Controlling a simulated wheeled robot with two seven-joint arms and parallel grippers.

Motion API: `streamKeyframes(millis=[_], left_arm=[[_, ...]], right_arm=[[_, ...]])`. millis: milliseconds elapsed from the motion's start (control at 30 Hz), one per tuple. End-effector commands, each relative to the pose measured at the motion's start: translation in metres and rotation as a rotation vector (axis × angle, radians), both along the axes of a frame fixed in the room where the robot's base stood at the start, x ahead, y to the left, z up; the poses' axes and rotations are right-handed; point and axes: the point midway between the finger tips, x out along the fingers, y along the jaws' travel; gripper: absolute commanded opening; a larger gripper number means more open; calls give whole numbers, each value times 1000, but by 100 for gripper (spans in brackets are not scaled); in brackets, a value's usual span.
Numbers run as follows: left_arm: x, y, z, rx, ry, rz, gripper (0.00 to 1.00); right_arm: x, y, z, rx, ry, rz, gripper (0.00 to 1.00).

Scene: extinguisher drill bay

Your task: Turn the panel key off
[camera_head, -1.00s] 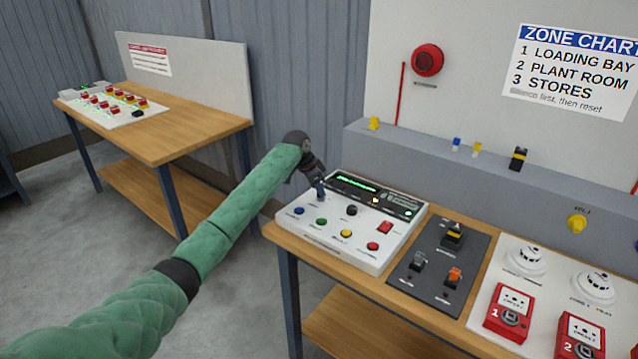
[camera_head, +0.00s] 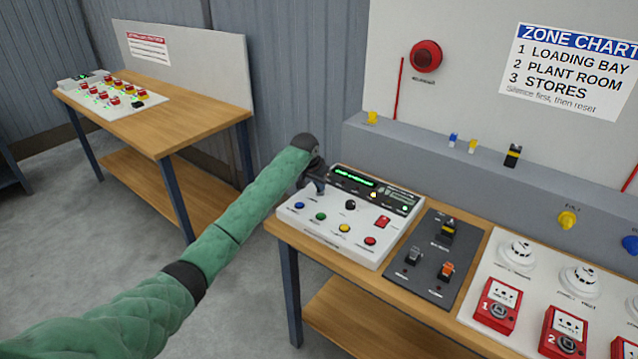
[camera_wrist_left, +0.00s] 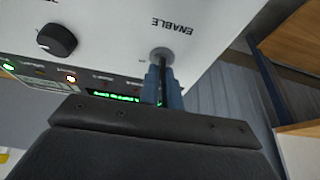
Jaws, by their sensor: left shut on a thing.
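The white control panel (camera_head: 335,243) sits on the wooden bench, with a lit green display along its back. Its panel key (camera_wrist_left: 162,54) is at the back left, by the word ENABLE; only its round grey base shows in the wrist view, and the rest is hidden between the fingers. My left gripper (camera_head: 320,188) comes down on it from the upper left. In the wrist view its blue fingers (camera_wrist_left: 165,88) are shut on the key. Which way the key is turned cannot be told. My right gripper is not in view.
A black knob (camera_head: 350,205), a red switch (camera_head: 382,222) and several coloured buttons share the panel. A dark switch plate (camera_head: 434,262) and red call points (camera_head: 497,305) stand to the right. Another bench (camera_head: 190,125) is at the back left.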

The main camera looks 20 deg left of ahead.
Motion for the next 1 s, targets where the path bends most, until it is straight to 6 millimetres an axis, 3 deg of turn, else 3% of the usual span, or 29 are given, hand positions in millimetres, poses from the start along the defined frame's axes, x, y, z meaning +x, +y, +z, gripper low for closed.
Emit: streamKeyframes(millis=[333, 467, 900, 1000], left_arm=[[1, 0, 1, -1, -3, 3, 0], [1, 0, 1, -1, -2, 2, 27], [-2, 2, 7, 0, -2, 3, 27], [-6, 3, 18, 1, -4, 3, 27]], right_arm=[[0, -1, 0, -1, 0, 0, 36], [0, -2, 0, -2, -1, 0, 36], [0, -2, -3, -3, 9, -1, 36], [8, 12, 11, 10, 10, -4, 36]])
